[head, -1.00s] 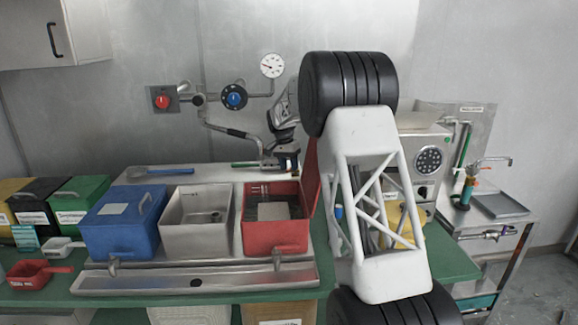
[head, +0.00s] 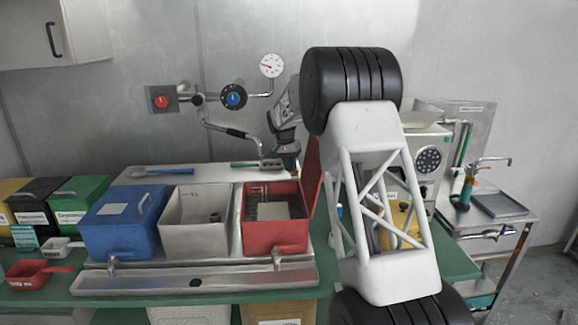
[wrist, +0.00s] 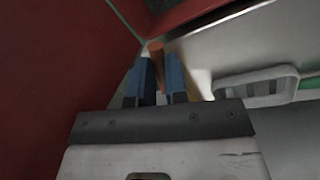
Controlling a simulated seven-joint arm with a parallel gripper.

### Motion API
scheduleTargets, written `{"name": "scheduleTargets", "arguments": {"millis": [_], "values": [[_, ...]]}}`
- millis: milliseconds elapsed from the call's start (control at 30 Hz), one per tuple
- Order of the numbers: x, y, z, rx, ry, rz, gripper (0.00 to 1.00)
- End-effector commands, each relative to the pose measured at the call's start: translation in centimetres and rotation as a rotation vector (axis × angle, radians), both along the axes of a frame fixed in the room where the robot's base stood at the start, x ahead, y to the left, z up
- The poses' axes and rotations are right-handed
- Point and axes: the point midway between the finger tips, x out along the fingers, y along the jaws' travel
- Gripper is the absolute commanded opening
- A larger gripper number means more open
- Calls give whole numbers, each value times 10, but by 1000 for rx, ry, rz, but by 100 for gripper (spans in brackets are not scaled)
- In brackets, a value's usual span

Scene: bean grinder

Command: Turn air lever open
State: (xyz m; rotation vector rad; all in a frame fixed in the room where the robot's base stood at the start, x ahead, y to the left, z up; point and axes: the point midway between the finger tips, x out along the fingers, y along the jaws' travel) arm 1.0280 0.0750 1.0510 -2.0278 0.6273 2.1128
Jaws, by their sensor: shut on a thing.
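In the wrist view, the two blue fingers of my gripper (wrist: 160,75) are shut on an orange-brown rod-like piece (wrist: 156,52). Only its upper end shows, and I cannot tell if it is the air lever. In the head view, my gripper (head: 288,160) is low behind the red bin (head: 276,233), beside its raised lid, and its fingertips are hidden. A bent pipe with a dark grip (head: 235,131) is on the back wall, left of my gripper and apart from it.
The red lid (head: 313,170) stands close to my gripper. A blue bin (head: 122,225) and an open metal bin (head: 195,225) stand to the left. A green-handled tool (head: 245,164) lies behind them. A red knob (head: 161,101), blue dial (head: 234,96) and gauge (head: 271,65) are on the wall.

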Motion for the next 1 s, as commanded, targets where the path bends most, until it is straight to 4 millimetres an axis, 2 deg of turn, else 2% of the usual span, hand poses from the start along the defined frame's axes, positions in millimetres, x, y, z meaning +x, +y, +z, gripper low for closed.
{"name": "scheduleTargets", "arguments": {"millis": [267,600,633,800,1000], "values": [[-3,-6,2,-1,-2,157,0],[-3,-7,1,-1,-2,175,0],[-3,-7,1,-1,-2,175,16],[-3,-7,1,0,-1,175,40],[-3,-7,1,0,-1,175,40]]}}
